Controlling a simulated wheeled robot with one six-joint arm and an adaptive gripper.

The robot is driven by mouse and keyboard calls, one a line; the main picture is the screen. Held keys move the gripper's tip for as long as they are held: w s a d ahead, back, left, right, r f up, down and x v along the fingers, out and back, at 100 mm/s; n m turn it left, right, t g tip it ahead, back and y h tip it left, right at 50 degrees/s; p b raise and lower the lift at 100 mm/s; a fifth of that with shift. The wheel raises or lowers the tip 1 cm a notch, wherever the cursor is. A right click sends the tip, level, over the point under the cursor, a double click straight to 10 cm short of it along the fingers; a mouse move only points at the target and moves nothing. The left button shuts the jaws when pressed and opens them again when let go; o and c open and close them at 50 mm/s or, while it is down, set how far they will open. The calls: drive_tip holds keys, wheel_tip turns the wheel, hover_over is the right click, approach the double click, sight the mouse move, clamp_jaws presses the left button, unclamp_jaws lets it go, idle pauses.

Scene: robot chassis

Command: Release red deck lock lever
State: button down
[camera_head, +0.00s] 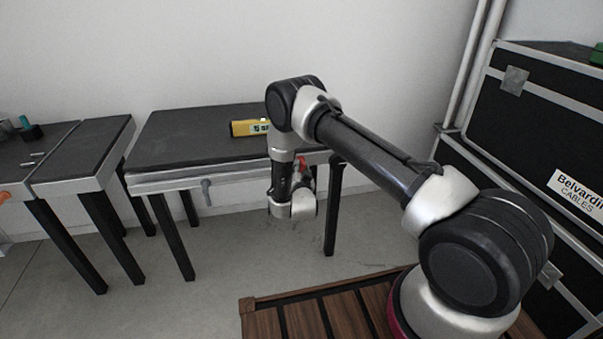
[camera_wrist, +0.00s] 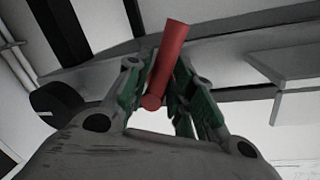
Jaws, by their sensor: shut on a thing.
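The red deck lock lever (camera_wrist: 168,62) is a short red rod in the wrist view. It lies tilted between the fingers of my gripper (camera_wrist: 160,90), which is shut on it. In the head view, a small part of the red lever (camera_head: 300,161) shows at the front edge of the table (camera_head: 160,181), beside my wrist. My gripper's fingers are mostly hidden there behind my wrist. The lever's mount cannot be made out clearly.
A yellow device (camera_head: 245,128) lies on the dark table top. A grey lever (camera_head: 206,190) hangs from the table's front rail. A second dark table (camera_head: 85,155) stands to the left. Black cases (camera_head: 545,130) stand at the right. Open floor lies before the table.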

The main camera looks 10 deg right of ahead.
drive_tip(key=m, duration=0.2)
drive_tip(key=m+y, duration=0.1)
drive_tip(key=m, duration=0.2)
drive_tip(key=shift+s+r+g, duration=0.15)
drive_tip(key=shift+g, duration=0.25)
drive_tip(key=m, duration=0.1)
drive_tip(key=m+y, duration=0.1)
drive_tip(key=m, duration=0.3)
drive_tip(key=shift+s+a+r+y, duration=0.1)
drive_tip(key=shift+r+y, duration=0.2)
drive_tip(key=shift+y, duration=0.1)
drive_tip(key=c, duration=1.4)
unclamp_jaws()
drive_tip(key=shift+a+r, duration=0.1)
drive_tip(key=shift+a+r, duration=0.1)
drive_tip(key=s, duration=0.3)
drive_tip(key=s+r, duration=0.1)
drive_tip(key=s, duration=0.3)
drive_tip(key=s+r, duration=0.1)
drive_tip(key=s, duration=0.3)
drive_tip(key=shift+s+r, duration=0.2)
drive_tip(key=shift+s, duration=0.05)
